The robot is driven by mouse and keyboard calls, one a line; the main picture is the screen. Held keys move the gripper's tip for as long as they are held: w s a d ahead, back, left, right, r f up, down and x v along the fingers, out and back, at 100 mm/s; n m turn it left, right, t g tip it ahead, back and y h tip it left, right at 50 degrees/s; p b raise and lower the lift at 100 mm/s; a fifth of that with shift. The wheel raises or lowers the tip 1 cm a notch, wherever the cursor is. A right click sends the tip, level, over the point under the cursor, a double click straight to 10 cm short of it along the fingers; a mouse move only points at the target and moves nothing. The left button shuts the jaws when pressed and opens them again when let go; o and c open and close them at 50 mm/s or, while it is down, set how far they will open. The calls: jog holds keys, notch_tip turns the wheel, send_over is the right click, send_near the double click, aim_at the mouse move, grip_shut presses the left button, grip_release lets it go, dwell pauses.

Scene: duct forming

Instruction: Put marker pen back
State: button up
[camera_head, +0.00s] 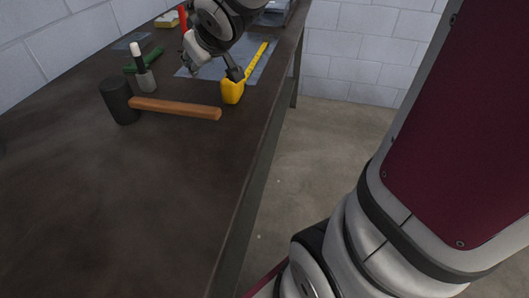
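An upright pen-like object with a white top and dark middle (137,55) stands at the grey block or cup (146,81) on the left of the bench; it looks like the marker pen, in or right behind the grey piece. A thin red upright object (183,22) stands farther back, partly hidden by my arm; I cannot tell what it is. My gripper (233,73) is over the far part of the bench, just above or behind the yellow tape measure (232,92). It is small and partly hidden by its own links, and no held object is clear.
A mallet with black head (119,101) and wooden handle (178,108) lies in front of the pen. A green tool (147,60) lies behind it. A grey sheet (207,70) lies under my arm. The near dark bench top (110,210) is clear.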

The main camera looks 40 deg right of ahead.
jog(key=s+a+f+g, duration=0.1)
jog(key=s+a+g, duration=0.1)
jog(key=s, duration=0.9)
jog(key=s+a+f+m+g+y, duration=0.1)
jog(key=s+a+g, duration=0.2)
jog(key=s, duration=0.8)
jog(key=s+a+f+g, duration=0.1)
jog(key=s+g, duration=0.3)
jog(key=s, duration=0.7)
jog(key=shift+s+a+m+y, duration=0.3)
jog(key=shift+a+y, duration=0.1)
jog(key=shift+a, duration=0.5)
jog(key=shift+f, duration=0.1)
